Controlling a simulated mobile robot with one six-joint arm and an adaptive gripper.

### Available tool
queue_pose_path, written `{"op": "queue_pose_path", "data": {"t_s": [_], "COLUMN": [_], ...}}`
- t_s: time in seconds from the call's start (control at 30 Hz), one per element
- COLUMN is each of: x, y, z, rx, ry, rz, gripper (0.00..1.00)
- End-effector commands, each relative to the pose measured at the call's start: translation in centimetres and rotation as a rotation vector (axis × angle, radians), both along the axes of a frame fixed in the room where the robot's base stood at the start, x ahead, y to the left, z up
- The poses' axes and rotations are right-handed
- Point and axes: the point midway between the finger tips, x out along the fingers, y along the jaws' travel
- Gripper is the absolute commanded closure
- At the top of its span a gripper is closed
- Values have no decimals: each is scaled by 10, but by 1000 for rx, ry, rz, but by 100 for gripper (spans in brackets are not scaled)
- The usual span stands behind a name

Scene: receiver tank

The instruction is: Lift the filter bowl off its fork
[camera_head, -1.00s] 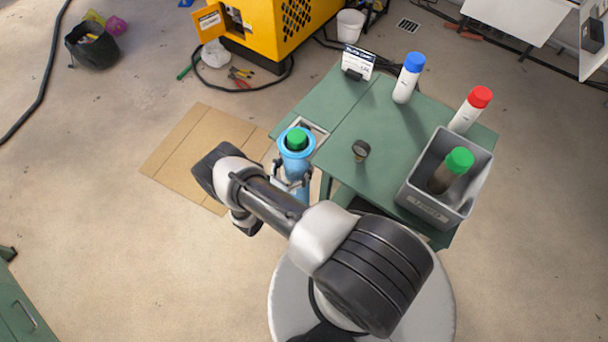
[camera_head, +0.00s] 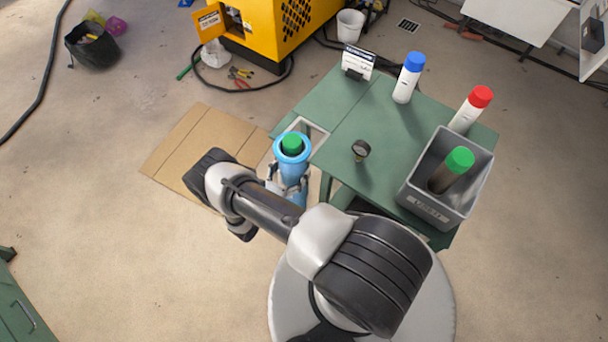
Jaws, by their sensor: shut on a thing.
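The filter bowl (camera_head: 300,170) is a light blue cylinder with a wide blue ring at its top. A green-topped piece (camera_head: 291,142) sits inside the ring. It is by the left edge of the green table, near a pale metal frame (camera_head: 318,128), possibly the fork. My gripper (camera_head: 290,188) is shut on the bowl's body from the near side; my arm hides part of the fingers and the bowl's lower end. I cannot tell whether the bowl still touches the frame.
A grey bin (camera_head: 425,207) holds a green-capped cylinder (camera_head: 452,170). Cardboard (camera_head: 185,150) lies on the floor at left.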

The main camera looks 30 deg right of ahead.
Motion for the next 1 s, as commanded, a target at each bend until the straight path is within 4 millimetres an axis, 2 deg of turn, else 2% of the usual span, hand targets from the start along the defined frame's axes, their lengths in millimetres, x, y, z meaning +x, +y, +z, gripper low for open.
{"op": "queue_pose_path", "data": {"t_s": [0.7,1.0], "x": [-8,-10], "y": [26,30], "z": [4,4], "rx": [-6,-6], "ry": [-6,-6], "rz": [0,0], "gripper": [82,82]}}
